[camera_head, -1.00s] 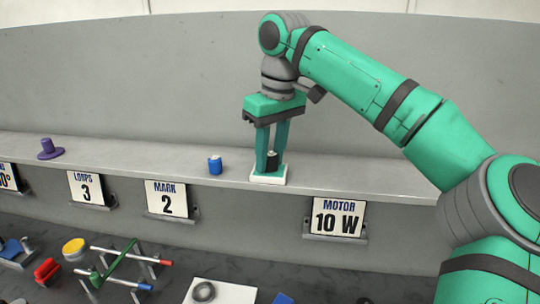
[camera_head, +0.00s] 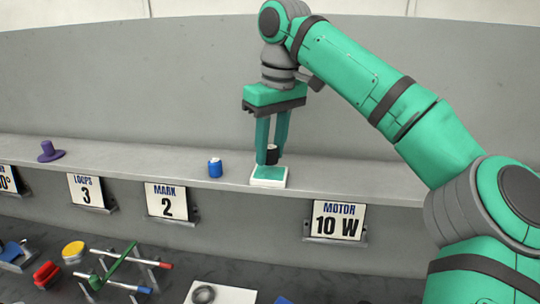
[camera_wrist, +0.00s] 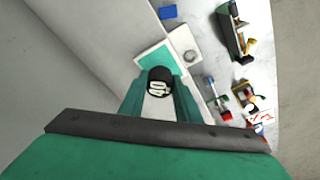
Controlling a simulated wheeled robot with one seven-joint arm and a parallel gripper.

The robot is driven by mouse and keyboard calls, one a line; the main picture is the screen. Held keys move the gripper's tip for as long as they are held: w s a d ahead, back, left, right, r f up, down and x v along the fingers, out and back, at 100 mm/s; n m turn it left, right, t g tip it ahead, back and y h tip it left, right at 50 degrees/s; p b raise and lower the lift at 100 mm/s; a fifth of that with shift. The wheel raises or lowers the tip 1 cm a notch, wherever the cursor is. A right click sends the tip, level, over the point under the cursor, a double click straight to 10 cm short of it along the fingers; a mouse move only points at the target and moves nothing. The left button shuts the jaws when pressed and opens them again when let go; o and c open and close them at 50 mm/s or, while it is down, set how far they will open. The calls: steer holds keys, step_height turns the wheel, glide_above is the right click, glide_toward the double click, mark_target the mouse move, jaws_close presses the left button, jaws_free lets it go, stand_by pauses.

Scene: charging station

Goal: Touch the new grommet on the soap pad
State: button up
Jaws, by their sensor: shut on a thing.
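My gripper (camera_head: 271,150) is shut on a small black cylinder with a pale top (camera_head: 272,154), which I take to be the new grommet. The grommet also shows between the fingers in the wrist view (camera_wrist: 159,80). The soap pad (camera_head: 268,174) is a teal square with a white rim on the grey shelf. It also shows in the wrist view (camera_wrist: 151,58), partly hidden by the grommet and fingers. In the head view the grommet is just above the pad's far part, with its lower end apparently clear of the surface.
A blue capped pot (camera_head: 215,168) stands on the shelf (camera_head: 350,178) left of the pad. A purple piece (camera_head: 50,151) stands further left. The shelf right of the pad is clear.

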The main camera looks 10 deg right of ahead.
mark_target(269, 146)
steer(key=shift+r, duration=2.2)
